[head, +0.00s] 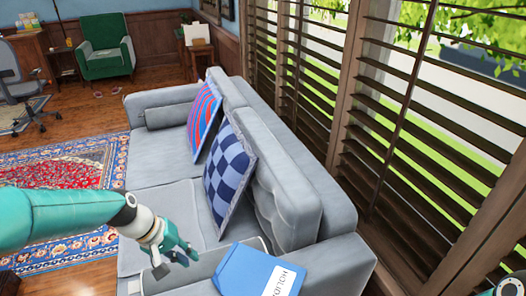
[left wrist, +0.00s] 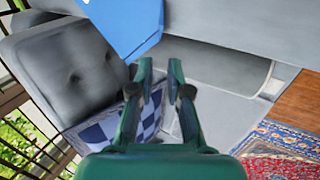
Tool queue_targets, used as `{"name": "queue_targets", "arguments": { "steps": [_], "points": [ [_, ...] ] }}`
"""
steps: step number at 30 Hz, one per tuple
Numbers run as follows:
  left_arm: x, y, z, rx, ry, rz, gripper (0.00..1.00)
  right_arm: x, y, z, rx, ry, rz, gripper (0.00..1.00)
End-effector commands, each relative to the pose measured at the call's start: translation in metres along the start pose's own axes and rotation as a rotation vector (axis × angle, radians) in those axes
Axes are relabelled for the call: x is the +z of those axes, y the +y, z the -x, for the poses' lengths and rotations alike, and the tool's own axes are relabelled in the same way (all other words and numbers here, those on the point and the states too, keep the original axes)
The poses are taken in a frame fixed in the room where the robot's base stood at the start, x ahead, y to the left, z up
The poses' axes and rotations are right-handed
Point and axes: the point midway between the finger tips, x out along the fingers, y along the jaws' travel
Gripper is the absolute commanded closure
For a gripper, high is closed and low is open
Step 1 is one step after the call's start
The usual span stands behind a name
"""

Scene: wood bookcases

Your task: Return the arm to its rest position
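My left arm (head: 65,215) comes in from the left in the head view, reaching over the grey sofa (head: 160,172). My left gripper (head: 175,262) is above the seat near the sofa's near armrest. In the left wrist view its two fingers (left wrist: 160,68) are apart with nothing between them. A blue book (head: 247,270) with a white lettered label lies on the near armrest, to the right of the gripper and apart from it. The book also shows at the top of the left wrist view (left wrist: 125,22).
A blue checked cushion (head: 229,172) and a red-and-blue striped cushion (head: 204,118) lean on the sofa back. Slatted blinds (head: 400,150) line the right side. A patterned rug (head: 65,180) covers the floor at left. A green armchair (head: 105,45) stands far back.

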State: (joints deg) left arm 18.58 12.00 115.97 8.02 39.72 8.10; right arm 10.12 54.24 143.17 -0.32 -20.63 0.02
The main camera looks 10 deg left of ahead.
Motion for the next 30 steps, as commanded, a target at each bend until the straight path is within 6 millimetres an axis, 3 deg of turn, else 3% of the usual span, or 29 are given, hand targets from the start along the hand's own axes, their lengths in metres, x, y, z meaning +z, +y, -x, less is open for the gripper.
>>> {"name": "queue_targets", "arguments": {
  "steps": [5, 7, 11, 15, 18, 19, 21, 25, 28, 30],
  "points": [
    [0.011, 0.015, -0.001, -0.011, -0.062, -0.017, 0.83, 0.000, -0.008, 0.023, 0.000, 0.000, 0.000, 0.83],
    [0.032, 0.019, -0.016, -0.033, -0.151, -0.026, 0.83, 0.000, -0.013, 0.037, 0.000, 0.000, 0.000, 0.83],
    [0.096, 0.018, -0.056, -0.100, -0.339, -0.063, 0.83, 0.000, -0.025, 0.070, 0.000, 0.000, 0.000, 0.83],
    [0.177, 0.003, -0.098, -0.162, -0.449, -0.159, 0.83, 0.001, -0.037, 0.103, 0.000, 0.000, 0.000, 0.83],
    [0.223, -0.012, -0.119, -0.171, -0.450, -0.246, 0.83, 0.001, -0.041, 0.115, 0.000, 0.000, 0.000, 0.83],
    [0.230, -0.015, -0.125, -0.167, -0.436, -0.268, 0.83, 0.001, -0.042, 0.115, 0.000, 0.000, 0.000, 0.83],
    [0.238, -0.020, -0.136, -0.150, -0.387, -0.310, 0.83, 0.001, -0.041, 0.113, 0.000, 0.000, 0.000, 0.83],
    [0.223, -0.015, -0.144, -0.111, -0.258, -0.363, 0.83, 0.001, -0.040, 0.110, 0.000, -0.001, 0.000, 0.83],
    [0.209, -0.009, -0.147, -0.093, -0.189, -0.383, 0.98, 0.001, -0.040, 0.110, 0.000, 0.000, 0.000, 0.83],
    [0.204, -0.007, -0.148, -0.088, -0.166, -0.389, 1.00, 0.001, -0.040, 0.110, 0.000, 0.000, 0.000, 0.83]
  ]
}}
